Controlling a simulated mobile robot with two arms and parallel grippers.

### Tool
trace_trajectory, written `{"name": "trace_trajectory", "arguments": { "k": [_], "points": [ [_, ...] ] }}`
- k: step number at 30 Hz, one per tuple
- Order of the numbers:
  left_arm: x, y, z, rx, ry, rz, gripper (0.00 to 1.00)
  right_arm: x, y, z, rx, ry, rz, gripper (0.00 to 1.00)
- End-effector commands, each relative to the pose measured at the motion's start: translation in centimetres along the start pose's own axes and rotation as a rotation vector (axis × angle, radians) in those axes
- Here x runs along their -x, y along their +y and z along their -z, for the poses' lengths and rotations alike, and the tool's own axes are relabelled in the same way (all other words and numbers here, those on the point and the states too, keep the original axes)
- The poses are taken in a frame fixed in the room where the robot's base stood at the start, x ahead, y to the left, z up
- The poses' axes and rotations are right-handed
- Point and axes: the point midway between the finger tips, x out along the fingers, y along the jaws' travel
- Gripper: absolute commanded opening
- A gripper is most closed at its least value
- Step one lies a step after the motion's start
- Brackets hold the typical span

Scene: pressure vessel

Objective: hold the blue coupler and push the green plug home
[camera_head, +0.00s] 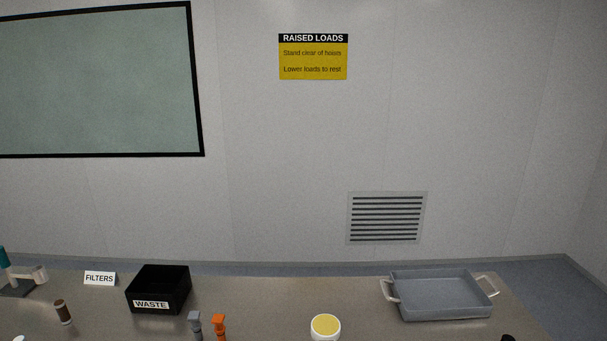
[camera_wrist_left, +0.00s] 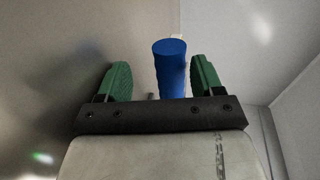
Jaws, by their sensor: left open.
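The blue coupler (camera_wrist_left: 170,68) shows in the left wrist view as an upright blue cylinder with a small pale piece behind its top. My left gripper (camera_wrist_left: 159,66) has its two green fingers spread apart, with the coupler showing between them, nearer the right finger. Gaps show on both sides of the coupler; I cannot tell how far beyond the fingertips it is. I cannot make out the green plug in either view. My right gripper is not in view.
The metal bench holds a black WASTE bin (camera_head: 158,290), a FILTERS sign (camera_head: 100,279), a grey tray (camera_head: 441,297), a yellow-topped white jar (camera_head: 325,327), an orange piece (camera_head: 219,325), a grey piece (camera_head: 195,324) and a brown-topped vial (camera_head: 63,311). A teal-and-white device (camera_head: 18,272) stands far left.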

Motion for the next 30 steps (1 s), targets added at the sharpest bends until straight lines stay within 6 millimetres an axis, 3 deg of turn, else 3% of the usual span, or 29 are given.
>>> {"name": "trace_trajectory", "arguments": {
  "k": [3, 15, 21, 30],
  "points": [
    [3.2, 0.9, 0.1, -0.001, 0.001, -0.004, 0.67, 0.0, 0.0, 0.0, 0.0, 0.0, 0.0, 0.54],
    [12.3, 2.9, 0.1, -0.001, 0.002, -0.004, 0.67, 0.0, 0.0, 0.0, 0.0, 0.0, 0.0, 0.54],
    [14.7, 3.4, 0.1, 0.0, 0.001, -0.002, 0.67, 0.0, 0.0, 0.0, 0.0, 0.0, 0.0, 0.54],
    [15.3, 3.5, 0.1, 0.001, 0.001, 0.001, 0.67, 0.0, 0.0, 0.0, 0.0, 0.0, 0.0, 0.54]
  ]
}}
